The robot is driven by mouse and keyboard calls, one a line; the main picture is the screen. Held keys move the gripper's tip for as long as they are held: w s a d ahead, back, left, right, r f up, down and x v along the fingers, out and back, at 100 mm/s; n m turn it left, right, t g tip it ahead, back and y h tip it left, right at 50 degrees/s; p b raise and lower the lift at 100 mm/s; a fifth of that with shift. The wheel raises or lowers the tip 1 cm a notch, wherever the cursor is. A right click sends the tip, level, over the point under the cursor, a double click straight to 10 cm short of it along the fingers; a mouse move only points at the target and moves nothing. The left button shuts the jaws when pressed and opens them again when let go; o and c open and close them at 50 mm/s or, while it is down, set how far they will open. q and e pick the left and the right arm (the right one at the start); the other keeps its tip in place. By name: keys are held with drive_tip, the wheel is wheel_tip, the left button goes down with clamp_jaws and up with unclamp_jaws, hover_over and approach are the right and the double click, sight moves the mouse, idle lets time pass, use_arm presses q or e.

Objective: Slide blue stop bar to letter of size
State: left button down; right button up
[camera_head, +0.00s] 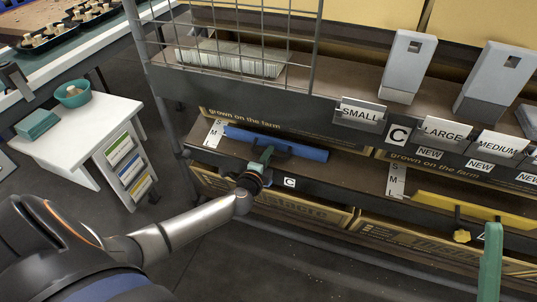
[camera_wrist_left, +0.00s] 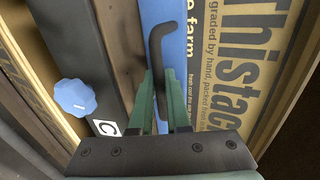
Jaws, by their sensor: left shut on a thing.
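The blue stop bar (camera_head: 308,153) lies along the lower shelf at the left, with its left end beside the white S-M-L letter strip (camera_head: 215,132), close to its upper letters. My left gripper (camera_head: 263,158) is at the bar's front side. In the left wrist view its green fingers (camera_wrist_left: 161,105) are shut on the bar's dark bent handle (camera_wrist_left: 158,50). A blue knob (camera_wrist_left: 75,97) stands beside it on the dark shelf rail. A green finger-like part (camera_head: 490,262), seemingly my right gripper, shows at the lower right; its opening is not visible.
A SMALL card (camera_head: 361,114) hangs above, with LARGE (camera_head: 444,130) and MEDIUM (camera_head: 497,146) cards to its right. A white side table (camera_head: 95,125) stands left.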

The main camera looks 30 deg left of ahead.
sight(273, 142)
idle(0.7)
use_arm(q)
drive_tip(key=w, duration=0.1)
drive_tip(key=w+r, duration=0.1)
drive_tip(key=w, duration=0.1)
drive_tip(key=w+a, duration=0.1)
drive_tip(key=shift+w+r, duration=0.15)
drive_tip(key=shift+w, duration=0.05)
drive_tip(key=shift+w+a+r, duration=0.1)
drive_tip(key=shift+r, duration=0.05)
use_arm(e)
drive_tip(key=shift+f, duration=0.2)
use_arm(q)
drive_tip(key=c, duration=0.9)
unclamp_jaws()
drive_tip(key=shift+w, duration=0.1)
drive_tip(key=shift+s+r, duration=0.1)
drive_tip(key=shift+s, duration=0.3)
drive_tip(key=p+v, duration=0.3)
drive_tip(key=v, duration=0.9)
use_arm(e)
drive_tip(key=r, duration=0.3)
drive_tip(key=shift+d+r+n, duration=0.2)
drive_tip(key=shift+r+n, duration=0.1)
